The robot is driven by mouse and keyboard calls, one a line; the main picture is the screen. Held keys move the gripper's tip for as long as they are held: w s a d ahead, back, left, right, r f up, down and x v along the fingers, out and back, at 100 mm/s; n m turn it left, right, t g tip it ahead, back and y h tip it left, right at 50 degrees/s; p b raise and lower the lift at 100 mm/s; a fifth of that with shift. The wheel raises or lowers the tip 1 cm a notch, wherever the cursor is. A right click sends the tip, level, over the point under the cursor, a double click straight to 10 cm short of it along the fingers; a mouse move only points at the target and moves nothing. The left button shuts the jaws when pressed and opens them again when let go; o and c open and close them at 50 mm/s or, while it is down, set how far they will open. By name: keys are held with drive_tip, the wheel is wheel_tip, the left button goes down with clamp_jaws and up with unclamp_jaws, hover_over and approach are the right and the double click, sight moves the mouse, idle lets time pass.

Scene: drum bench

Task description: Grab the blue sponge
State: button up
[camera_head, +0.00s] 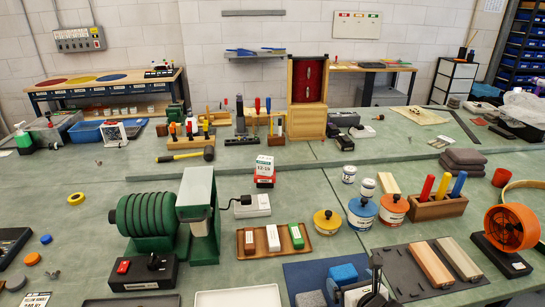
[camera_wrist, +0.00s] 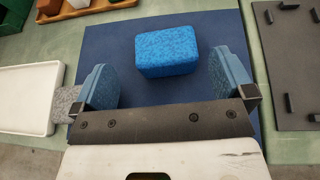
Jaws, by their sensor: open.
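The blue sponge (camera_head: 344,273) is a speckled blue block lying on a dark navy mat (camera_head: 303,272) at the front of the bench. In the wrist view the sponge (camera_wrist: 167,52) sits ahead of my gripper (camera_wrist: 163,84), between the lines of its two blue-faced fingers. The fingers are wide apart with nothing held, and the sponge appears clear of both. In the head view my gripper (camera_head: 354,291) is at the bottom edge, partly cut off. A grey speckled block (camera_wrist: 65,103) is partly hidden behind the left finger.
A white tray (camera_head: 238,297) lies left of the mat. A dark grey mat (camera_head: 404,279) with wooden blocks (camera_head: 432,265) lies to the right. A brown tray (camera_head: 252,252) with several small blocks is behind on the left. Yellow, blue and orange lidded containers (camera_head: 362,212) stand beyond the mat.

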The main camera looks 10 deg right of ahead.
sight(345, 273)
drive_tip(key=shift+w, duration=0.2)
drive_tip(key=shift+d+x, duration=0.15)
drive_tip(key=shift+x, duration=0.65)
drive_tip(key=shift+d+x, duration=0.15)
drive_tip(key=shift+x, duration=1.55)
drive_tip(key=shift+s+f, duration=0.1)
drive_tip(key=shift+f, duration=0.05)
drive_tip(key=c, duration=0.9)
drive_tip(key=shift+o, duration=0.2)
